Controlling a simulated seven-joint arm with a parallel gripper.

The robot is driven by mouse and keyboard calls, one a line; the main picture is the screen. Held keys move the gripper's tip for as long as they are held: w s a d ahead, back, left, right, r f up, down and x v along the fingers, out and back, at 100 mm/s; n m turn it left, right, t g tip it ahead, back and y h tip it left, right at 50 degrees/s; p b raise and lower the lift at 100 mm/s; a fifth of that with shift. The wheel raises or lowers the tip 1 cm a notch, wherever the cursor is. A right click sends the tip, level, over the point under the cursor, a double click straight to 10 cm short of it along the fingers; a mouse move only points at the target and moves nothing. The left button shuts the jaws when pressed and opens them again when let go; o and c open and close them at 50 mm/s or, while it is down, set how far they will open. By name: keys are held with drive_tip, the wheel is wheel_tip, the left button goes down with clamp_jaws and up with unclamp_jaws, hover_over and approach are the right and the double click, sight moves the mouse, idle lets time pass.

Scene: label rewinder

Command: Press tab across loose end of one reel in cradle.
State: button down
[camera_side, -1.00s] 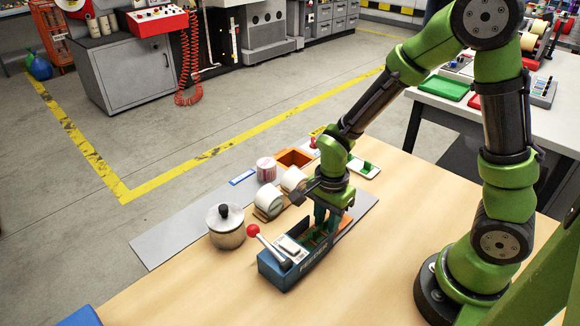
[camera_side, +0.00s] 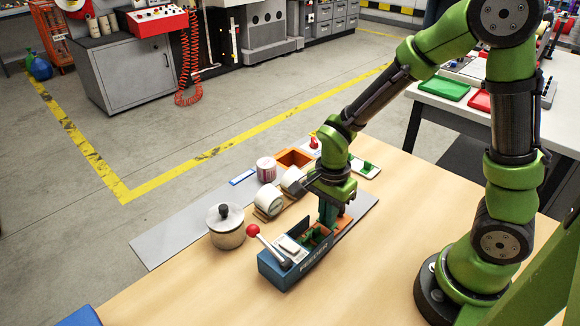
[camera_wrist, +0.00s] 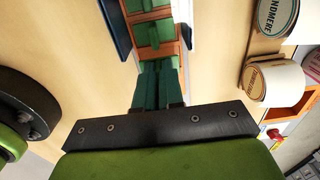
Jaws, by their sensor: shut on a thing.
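My gripper (camera_side: 326,222) points down at the far right end of the blue feeder (camera_side: 292,268). Its green fingers (camera_wrist: 158,88) are shut on a small green tab (camera_wrist: 158,65), mostly hidden between them. More green tabs (camera_wrist: 160,34) lie in the feeder's orange-brown channel in the wrist view. Two white reels, a near one (camera_side: 268,201) and a far one (camera_side: 293,180), sit in the wooden cradle (camera_side: 265,216), left of my gripper. The reels also show at the right in the wrist view, one lettered reel (camera_wrist: 277,16) and another (camera_wrist: 272,82). I cannot make out their loose ends.
A lidded metal pot (camera_side: 226,228) stands left of the feeder. The feeder's red-knobbed lever (camera_side: 254,232) sticks up. A pink-white roll (camera_side: 266,169), an orange box (camera_side: 294,158) and a white tray (camera_side: 366,168) stand behind. The front table is clear.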

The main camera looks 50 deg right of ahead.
sight(294, 176)
drive_tip(key=shift+r, duration=2)
drive_tip(key=shift+w+f, duration=0.1)
drive_tip(key=shift+f, duration=0.1)
drive_tip(key=w+d+r+m, duration=0.2)
drive_tip(key=w+r+m, duration=0.1)
drive_tip(key=w+m, duration=0.4)
drive_tip(key=w+d+r+m, duration=0.3)
drive_tip(key=w+m, duration=0.4)
drive_tip(key=shift+w+a+f, duration=0.1)
drive_tip(key=shift+f, duration=1.6)
drive_tip(key=shift+w+f, duration=0.1)
drive_tip(key=shift+f, duration=1.55)
drive_tip(key=shift+f, duration=0.25)
drive_tip(key=c, duration=1.2)
unclamp_jaws()
